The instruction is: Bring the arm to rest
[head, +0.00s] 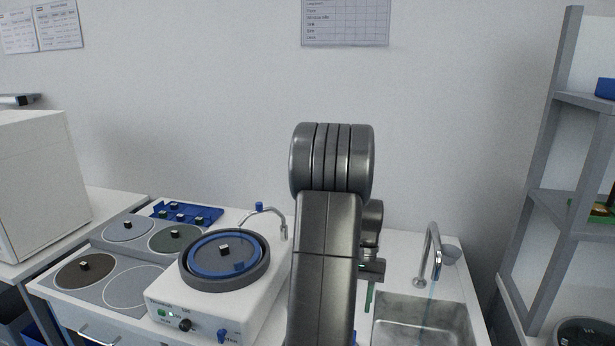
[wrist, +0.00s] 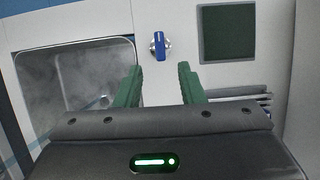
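My arm rises in the middle of the head view and hides part of the counter behind it. My gripper (wrist: 160,88) shows in the wrist view with two green fingers spread apart. Nothing is between the fingers. A blue-handled tap (wrist: 159,46) lies beyond the fingertips in that view. In the head view only a small green part of the gripper (head: 370,296) shows beside the arm, left of the sink.
A metal sink (head: 420,308) with a tap (head: 432,250) is right of my arm. A polishing machine (head: 170,300) with a round blue-rimmed disc stands left. A blue tray (head: 209,222) holds small samples. Grey shelves (head: 548,195) stand far right.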

